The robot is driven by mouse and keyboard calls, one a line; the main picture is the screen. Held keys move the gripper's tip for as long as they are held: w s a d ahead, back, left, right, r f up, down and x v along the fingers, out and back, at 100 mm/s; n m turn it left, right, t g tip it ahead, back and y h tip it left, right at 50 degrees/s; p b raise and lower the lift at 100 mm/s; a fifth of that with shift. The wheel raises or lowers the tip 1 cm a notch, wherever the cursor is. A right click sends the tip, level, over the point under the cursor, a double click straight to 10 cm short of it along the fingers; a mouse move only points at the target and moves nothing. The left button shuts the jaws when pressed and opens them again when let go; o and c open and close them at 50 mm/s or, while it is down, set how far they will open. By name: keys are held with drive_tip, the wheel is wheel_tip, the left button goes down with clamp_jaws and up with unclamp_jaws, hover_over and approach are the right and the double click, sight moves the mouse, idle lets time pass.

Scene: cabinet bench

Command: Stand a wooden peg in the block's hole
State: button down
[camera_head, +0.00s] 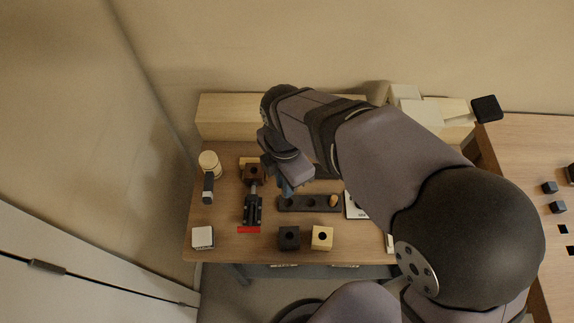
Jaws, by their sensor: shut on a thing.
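My gripper (287,191) points down over the left end of a dark strip with holes (310,204). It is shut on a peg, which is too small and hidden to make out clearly. A tan wooden peg (333,200) stands at the right end of the strip. Two blocks with a round hole on top are at the front of the bench: a black block (289,245) and a pale wooden block (322,245). A brown block (254,167), also with a dark hole, sits at the head of a black clamp (253,210), left of my gripper.
A mallet (209,163) lies at the left of the bench and a white box (203,238) is at the front left. A red strip (249,230) lies at the clamp's near end. A white card (355,206) is right of the dark strip. My arm hides the bench's right side.

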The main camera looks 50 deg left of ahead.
drive_tip(key=shift+s+r+p, duration=0.3)
drive_tip(key=shift+r+p, duration=0.05)
drive_tip(key=shift+p, duration=0.6)
drive_tip(key=w+a+n+p, duration=0.1)
drive_tip(key=a+n+p, duration=0.4)
drive_tip(key=a, duration=0.8)
drive_tip(key=shift+w+n+p, duration=0.2)
drive_tip(key=shift+n+p, duration=0.1)
drive_tip(key=shift+p, duration=0.2)
drive_tip(key=shift+a+f, duration=0.1)
drive_tip(key=shift+f, duration=0.05)
drive_tip(key=shift+f+b, duration=2.05)
drive_tip(key=shift+f, duration=0.9)
drive_tip(key=shift+f+b, duration=0.5)
drive_tip(key=shift+f, duration=0.55)
